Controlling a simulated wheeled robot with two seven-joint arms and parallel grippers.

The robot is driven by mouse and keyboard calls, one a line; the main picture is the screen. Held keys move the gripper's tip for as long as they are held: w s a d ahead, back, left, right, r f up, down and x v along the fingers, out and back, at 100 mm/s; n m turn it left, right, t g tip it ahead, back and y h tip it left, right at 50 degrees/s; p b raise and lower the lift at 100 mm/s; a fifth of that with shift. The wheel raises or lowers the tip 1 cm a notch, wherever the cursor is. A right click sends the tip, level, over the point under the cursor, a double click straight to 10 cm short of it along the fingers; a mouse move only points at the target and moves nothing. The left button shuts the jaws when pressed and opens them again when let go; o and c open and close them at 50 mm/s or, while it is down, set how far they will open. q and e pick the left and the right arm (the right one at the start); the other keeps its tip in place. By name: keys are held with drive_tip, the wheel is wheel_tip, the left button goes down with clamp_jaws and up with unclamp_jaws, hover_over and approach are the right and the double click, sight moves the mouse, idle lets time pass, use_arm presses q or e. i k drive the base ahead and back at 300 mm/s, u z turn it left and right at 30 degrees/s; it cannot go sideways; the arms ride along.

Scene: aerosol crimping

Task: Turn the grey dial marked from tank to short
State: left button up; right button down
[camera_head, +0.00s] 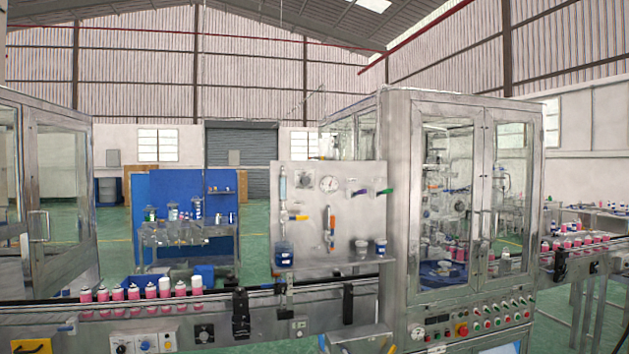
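A grey round dial (417,332) sits on the lower front of the steel cabinet, left of the row of buttons. Its marking is too small to read, so I cannot tell which way it points. I cannot tell from the markings which of these is the named dial. Neither of my grippers shows in the head view.
A conveyor (262,303) runs across the front, with several pink cans (150,291) at left. A steel panel (345,225) carries a gauge (330,183), valves and jars. The glass-doored cabinet (402,150) stands right, with a button panel (480,324) below.

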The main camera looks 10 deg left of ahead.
sight(305, 180)
drive_tip(key=z, duration=0.45)
drive_tip(key=i, duration=1.6)
drive_tip(key=u, duration=0.9)
